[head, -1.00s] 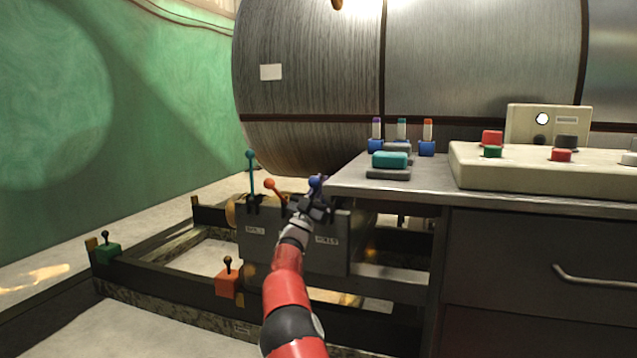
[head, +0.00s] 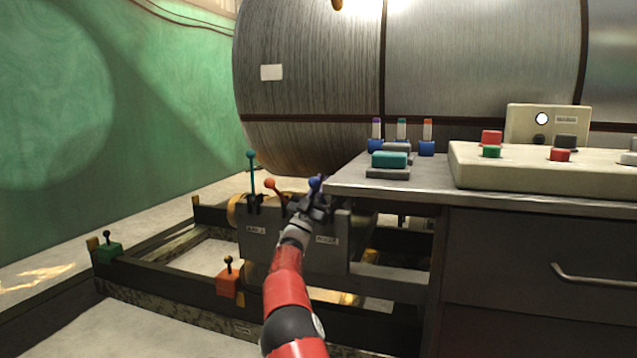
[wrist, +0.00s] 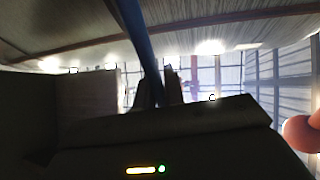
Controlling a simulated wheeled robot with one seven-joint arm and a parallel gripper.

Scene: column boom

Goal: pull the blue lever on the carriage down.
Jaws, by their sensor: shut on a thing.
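The carriage (head: 260,243) is a grey box on dark rails, with teal, orange and blue levers along its top. The blue lever's round knob (head: 314,183) shows just above my gripper (head: 316,203) in the head view. In the wrist view the blue lever shaft (wrist: 140,45) runs down between the two fingers of my gripper (wrist: 160,90), which is shut on it. The teal lever (head: 251,172) stands upright. The orange lever (head: 271,185) leans; its ball also shows at the right edge of the wrist view (wrist: 300,133). My forearm hides part of the carriage front.
A metal-topped desk (head: 430,195) with a button panel (head: 550,170) stands close on the right of my gripper. A large tank (head: 320,90) is behind. Green (head: 108,249) and orange (head: 229,280) boxes sit on the rail frame at the left.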

